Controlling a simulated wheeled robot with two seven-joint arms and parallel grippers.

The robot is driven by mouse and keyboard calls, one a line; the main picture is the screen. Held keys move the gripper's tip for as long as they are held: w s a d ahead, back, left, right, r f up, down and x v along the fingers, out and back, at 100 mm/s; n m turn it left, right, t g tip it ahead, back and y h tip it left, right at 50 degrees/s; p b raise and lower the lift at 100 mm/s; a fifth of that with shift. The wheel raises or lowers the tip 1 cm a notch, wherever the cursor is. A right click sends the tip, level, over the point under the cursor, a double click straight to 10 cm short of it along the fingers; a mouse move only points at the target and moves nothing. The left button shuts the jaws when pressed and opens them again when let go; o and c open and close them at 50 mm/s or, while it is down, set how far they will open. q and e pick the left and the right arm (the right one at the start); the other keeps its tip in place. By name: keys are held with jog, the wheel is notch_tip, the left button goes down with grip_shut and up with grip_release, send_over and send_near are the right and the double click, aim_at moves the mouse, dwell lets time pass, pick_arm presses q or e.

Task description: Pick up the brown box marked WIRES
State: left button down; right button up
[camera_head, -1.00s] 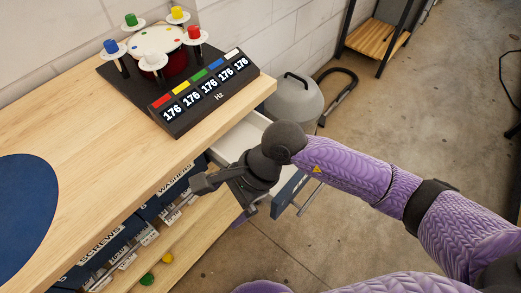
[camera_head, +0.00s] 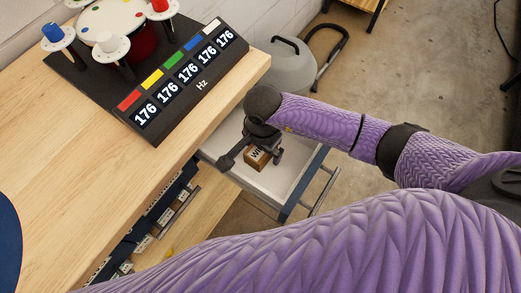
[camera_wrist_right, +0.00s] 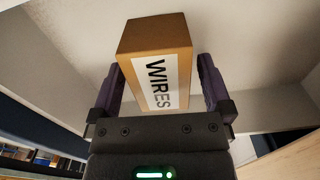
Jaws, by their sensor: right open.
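The brown box marked WIRES (camera_head: 257,158) sits in the open white drawer (camera_head: 291,172) under the bench. It also shows in the right wrist view (camera_wrist_right: 157,62), its white label facing the camera. My right gripper (camera_head: 252,160) is at the box in the drawer. In the right wrist view its two purple-padded fingers (camera_wrist_right: 158,85) stand on either side of the box. The jaws are open, and slim gaps seem to show beside the box. My left gripper is not in view.
A grey rounded container (camera_head: 280,65) stands behind the drawer. Labelled bins (camera_head: 165,210) sit below the bench.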

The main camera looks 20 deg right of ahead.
jog(key=c, duration=1.3)
jog(key=shift+r, duration=0.15)
